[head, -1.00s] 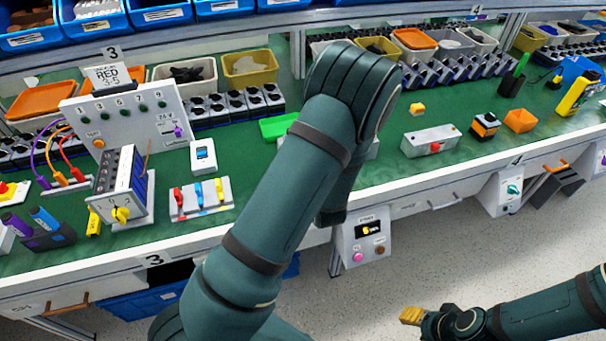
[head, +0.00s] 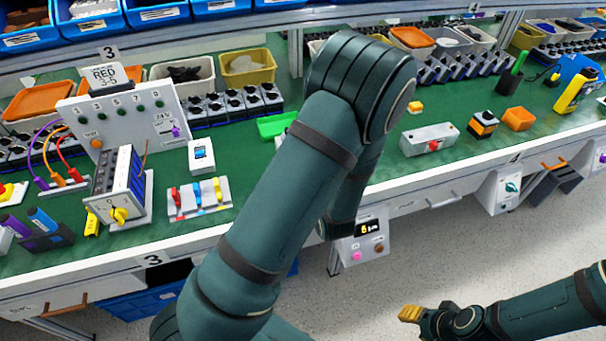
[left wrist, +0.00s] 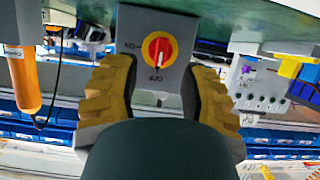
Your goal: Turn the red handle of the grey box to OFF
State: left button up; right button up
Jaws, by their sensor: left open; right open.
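Small labels beside and below the disc are hard to read. My left gripper (left wrist: 160,92) is open, one yellow-padded finger on each side of the box's face, with nothing held. I cannot tell whether it touches the box. In the head view my left arm hides this gripper and the box. My right gripper (head: 411,314) is open and empty over the floor.
In the head view a box with pink and brown buttons (head: 364,242) hangs on the bench front, beside my left forearm. Another with a green knob (head: 511,187) is farther right. Switches and a panel (head: 122,115) stand on the green bench top.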

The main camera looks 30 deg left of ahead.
pick_arm(q)
jog(key=v, duration=0.7)
dwell(0.3)
